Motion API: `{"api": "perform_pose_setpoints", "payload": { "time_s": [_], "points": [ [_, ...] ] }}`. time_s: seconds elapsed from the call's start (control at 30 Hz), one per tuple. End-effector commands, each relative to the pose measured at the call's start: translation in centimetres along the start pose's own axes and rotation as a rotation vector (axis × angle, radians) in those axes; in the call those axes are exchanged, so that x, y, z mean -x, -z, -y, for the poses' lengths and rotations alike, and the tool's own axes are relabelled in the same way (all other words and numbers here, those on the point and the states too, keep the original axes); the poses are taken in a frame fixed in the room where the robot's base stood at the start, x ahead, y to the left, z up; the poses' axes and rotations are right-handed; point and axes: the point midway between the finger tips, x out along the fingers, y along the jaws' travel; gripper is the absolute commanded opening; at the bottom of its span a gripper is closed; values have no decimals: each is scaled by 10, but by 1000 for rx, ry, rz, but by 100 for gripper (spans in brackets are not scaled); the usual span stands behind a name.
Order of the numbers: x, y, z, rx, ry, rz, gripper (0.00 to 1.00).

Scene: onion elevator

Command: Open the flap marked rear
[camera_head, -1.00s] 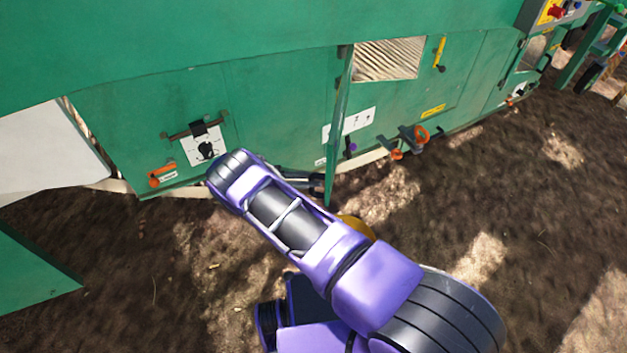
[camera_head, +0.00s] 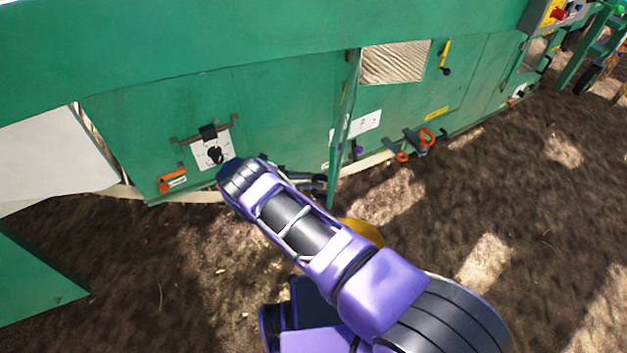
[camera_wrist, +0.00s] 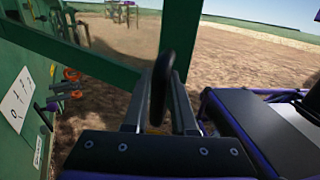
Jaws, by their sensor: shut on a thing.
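A green flap (camera_head: 345,130) stands out from the green machine wall and shows nearly edge-on in the head view. In the wrist view its green frame (camera_wrist: 181,40) crosses in front of the camera. I cannot read any rear marking on it. My gripper (camera_head: 316,184) is at the lower part of the flap, partly hidden by my wrist in the head view. In the wrist view my gripper (camera_wrist: 160,108) is shut on a black upright handle (camera_wrist: 160,85), which stands between the two grey fingers.
The wall carries a white dial plate (camera_head: 212,150), an orange handle (camera_head: 172,182) and orange-handled fittings (camera_head: 426,137) right of the flap. A slatted opening (camera_head: 395,62) is above. Brown ground (camera_head: 520,240) is free at right.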

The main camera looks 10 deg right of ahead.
Motion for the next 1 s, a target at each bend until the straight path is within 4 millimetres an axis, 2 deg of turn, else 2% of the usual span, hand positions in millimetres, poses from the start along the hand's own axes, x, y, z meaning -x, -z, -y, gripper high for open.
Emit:
{"api": "perform_pose_setpoints", "payload": {
  "time_s": [0.1, 0.13, 0.17, 0.2, 0.63, 0.77, 1.0],
  "points": [
    [-2, -3, -5, -8, -7, 2, 0],
    [-2, -3, -5, -8, -8, 2, 30],
    [-2, -3, -5, -8, -7, 2, 36],
    [-2, -3, -4, -7, -7, 2, 37],
    [0, -6, -2, -3, -4, 1, 37],
    [0, -24, -2, -4, -4, 1, 37],
    [0, -72, -3, -6, -4, 1, 37]
  ]
}}
